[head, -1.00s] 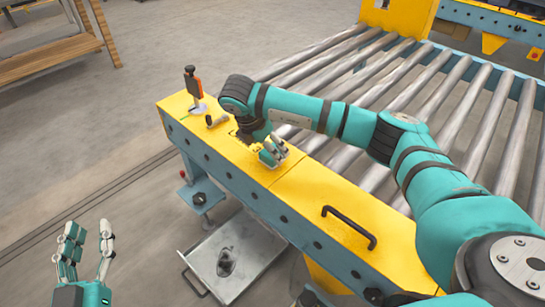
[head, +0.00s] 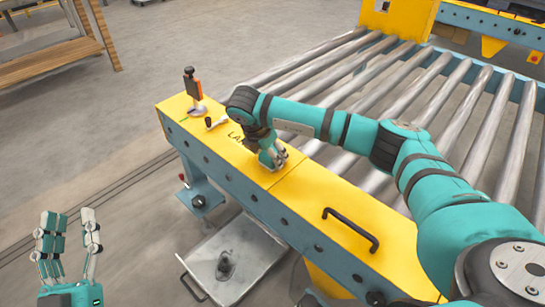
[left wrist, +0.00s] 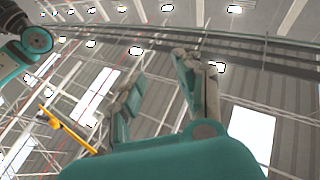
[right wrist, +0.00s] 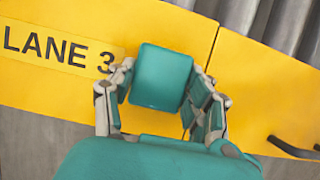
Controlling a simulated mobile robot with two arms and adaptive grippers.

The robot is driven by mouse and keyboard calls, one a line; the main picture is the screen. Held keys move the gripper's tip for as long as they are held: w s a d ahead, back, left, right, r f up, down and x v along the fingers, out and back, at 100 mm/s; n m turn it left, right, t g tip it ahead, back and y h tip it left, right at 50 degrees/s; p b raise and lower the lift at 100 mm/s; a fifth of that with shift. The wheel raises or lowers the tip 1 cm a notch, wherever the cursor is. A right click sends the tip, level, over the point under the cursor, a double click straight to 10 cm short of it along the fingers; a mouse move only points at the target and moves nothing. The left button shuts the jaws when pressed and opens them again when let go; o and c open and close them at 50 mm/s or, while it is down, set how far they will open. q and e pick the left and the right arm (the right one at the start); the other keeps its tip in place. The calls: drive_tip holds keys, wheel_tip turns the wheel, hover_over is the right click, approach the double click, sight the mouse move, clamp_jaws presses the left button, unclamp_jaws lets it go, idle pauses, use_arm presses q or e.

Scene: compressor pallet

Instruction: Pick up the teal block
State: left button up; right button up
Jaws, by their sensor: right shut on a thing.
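The teal block (right wrist: 161,76) shows in the right wrist view between the fingers of my right gripper (right wrist: 160,85), over the yellow beam top (right wrist: 60,90) just right of the "LANE 3" label. My right gripper is shut on it, with fingers against both sides. In the head view my right gripper (head: 272,157) is at the beam top, and its fingers mostly hide the block. I cannot tell whether the block touches the beam. My left gripper (head: 70,220) is open and empty at the lower left of the head view. It points up toward the ceiling in the left wrist view (left wrist: 158,75).
An orange and black device on a stand (head: 193,88) and a small bolt-like part (head: 216,122) are at the beam's far end. A black handle (head: 350,228) rises nearer. Rollers (head: 450,100) lie to the right. A metal tray (head: 245,250) sits below the beam.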

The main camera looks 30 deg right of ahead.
sight(275, 150)
drive_tip(key=shift+c, duration=1.2)
drive_tip(key=shift+r, duration=0.1)
